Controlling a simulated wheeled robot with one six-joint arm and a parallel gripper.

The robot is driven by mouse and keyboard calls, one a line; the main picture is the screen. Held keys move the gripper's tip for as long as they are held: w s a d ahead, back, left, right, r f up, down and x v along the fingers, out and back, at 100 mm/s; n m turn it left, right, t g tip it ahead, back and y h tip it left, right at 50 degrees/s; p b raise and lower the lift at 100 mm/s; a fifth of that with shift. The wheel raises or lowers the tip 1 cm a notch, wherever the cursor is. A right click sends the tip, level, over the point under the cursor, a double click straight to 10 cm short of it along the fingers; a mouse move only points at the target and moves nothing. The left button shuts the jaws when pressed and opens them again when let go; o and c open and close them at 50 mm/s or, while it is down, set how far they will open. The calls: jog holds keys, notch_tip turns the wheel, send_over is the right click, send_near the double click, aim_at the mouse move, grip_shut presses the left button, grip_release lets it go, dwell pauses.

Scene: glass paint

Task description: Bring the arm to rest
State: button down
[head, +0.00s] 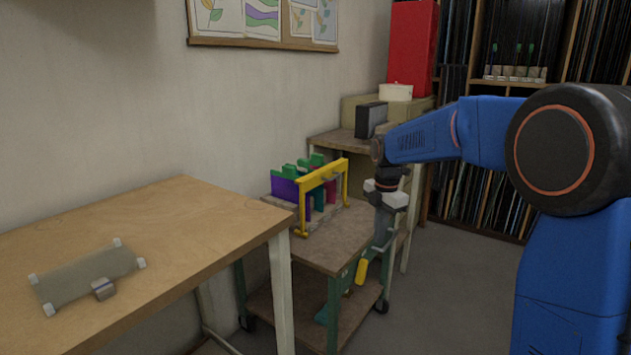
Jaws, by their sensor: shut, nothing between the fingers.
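My blue arm (480,130) reaches in from the right side of the head view, bent at a black joint. My gripper (383,235) hangs downward below the wrist, beside the right side of the trolley. It is small and dark here, shut and with nothing between its fingers. Its tips are near the trolley's right edge; I cannot tell whether they touch anything. A yellow-ended item (361,271) shows just below it on the trolley's side.
The trolley (345,235) carries a yellow frame (322,187) and coloured upright pieces (287,187). Shelves (465,205) stand behind. Floor at centre right is clear.

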jog(key=s+d+r+m+t, duration=0.1)
jog(key=s+d+r+m, duration=0.3)
jog(key=s, duration=0.6)
jog(key=s+d+r+m+t, duration=0.1)
jog(key=s+d+m, duration=0.1)
jog(key=s+m, duration=0.65)
jog(key=s+d+f+m, duration=0.1)
jog(key=s+f+m, duration=0.1)
jog(key=s, duration=0.5)
jog(key=s+d+f+m+t, duration=0.1)
jog(key=s+f+m, duration=0.1)
jog(key=s+m, duration=0.3)
jog(key=s+d+f+m+t, duration=0.1)
jog(key=s+m, duration=0.3)
jog(key=s, duration=0.5)
jog(key=shift+s+f, duration=0.25)
jog(key=shift+f, duration=0.25)
